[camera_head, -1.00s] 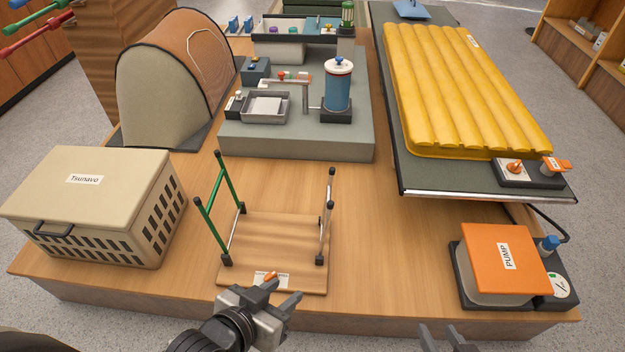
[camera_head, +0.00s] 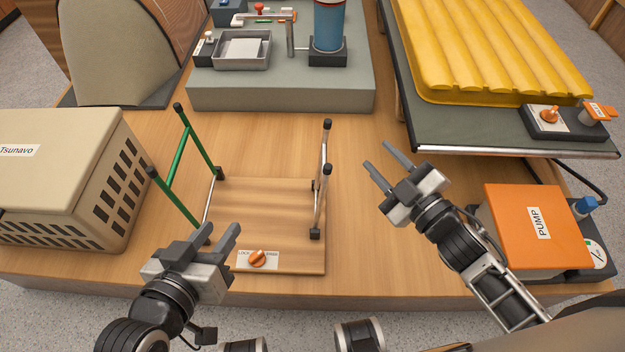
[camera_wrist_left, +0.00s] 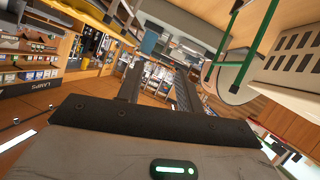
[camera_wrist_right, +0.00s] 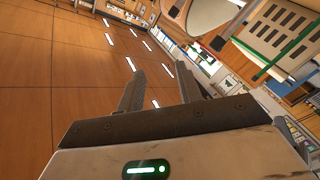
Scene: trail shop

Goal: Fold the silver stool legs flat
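The stool lies upside down, its wooden seat (camera_head: 270,210) flat on the table. The silver legs (camera_head: 321,175) stand up along its right edge, with black end caps. The green legs (camera_head: 183,150) stand up on the left, leaning outward, joined by a green crossbar. An orange knob (camera_head: 257,259) sits on a white label at the seat's front edge. My left gripper (camera_head: 216,232) is open and empty, above the seat's front left corner. My right gripper (camera_head: 380,155) is open and empty, to the right of the silver legs and apart from them.
A beige crate (camera_head: 60,170) stands left of the stool. An orange pump box (camera_head: 538,228) is at right, below the edge of a dark board bearing a yellow mat (camera_head: 490,50). A grey platform (camera_head: 285,97) with a blue cylinder stands behind. Bare table lies right of the stool.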

